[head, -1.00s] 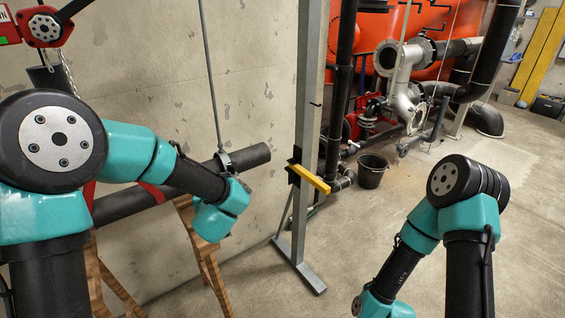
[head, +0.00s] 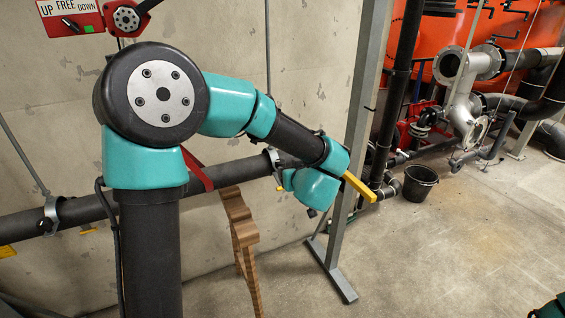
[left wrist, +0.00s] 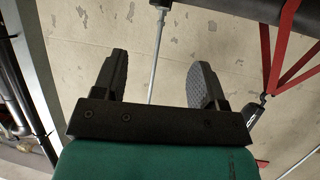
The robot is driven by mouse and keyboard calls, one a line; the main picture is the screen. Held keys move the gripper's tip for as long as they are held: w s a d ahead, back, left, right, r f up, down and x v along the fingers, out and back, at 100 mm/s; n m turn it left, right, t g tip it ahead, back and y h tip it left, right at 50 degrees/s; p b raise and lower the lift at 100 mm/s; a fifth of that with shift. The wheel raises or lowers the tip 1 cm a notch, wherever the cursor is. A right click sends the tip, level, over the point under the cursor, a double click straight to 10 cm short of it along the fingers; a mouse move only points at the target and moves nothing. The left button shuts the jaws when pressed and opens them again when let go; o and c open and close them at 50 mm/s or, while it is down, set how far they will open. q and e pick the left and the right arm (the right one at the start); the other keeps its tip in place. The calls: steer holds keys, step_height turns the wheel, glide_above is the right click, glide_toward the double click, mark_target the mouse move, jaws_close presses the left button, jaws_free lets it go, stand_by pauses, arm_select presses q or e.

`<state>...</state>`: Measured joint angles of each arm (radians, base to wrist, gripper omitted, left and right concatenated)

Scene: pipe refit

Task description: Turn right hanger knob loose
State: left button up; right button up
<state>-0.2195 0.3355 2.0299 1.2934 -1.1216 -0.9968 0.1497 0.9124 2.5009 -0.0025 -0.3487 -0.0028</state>
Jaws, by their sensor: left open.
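The right hanger's clamp (head: 272,160) grips the black pipe (head: 235,172), and its thin rod (head: 268,45) rises along the wall. My arm covers part of this region, and I cannot make out the right hanger knob. My left gripper's jaws are hidden behind my teal wrist in the head view, just right of the clamp. In the left wrist view my left gripper (left wrist: 160,78) is open and empty. A thin rod (left wrist: 157,45) shows between its jaws, apparently beyond them; contact cannot be judged.
A steel post (head: 352,130) with a yellow bar (head: 358,188) stands close right of my left wrist. A red strap (head: 197,170) and wooden trestle (head: 243,240) are near the pipe. The left hanger clamp (head: 48,213) is farther left.

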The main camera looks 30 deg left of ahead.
mark_target(281, 162)
arm_select(q)
steer(key=x, duration=1.7)
steer(key=shift+w+r, duration=0.1)
steer(key=shift+w, duration=0.05)
steer(key=c, duration=0.9)
steer(key=shift+c, duration=0.2)
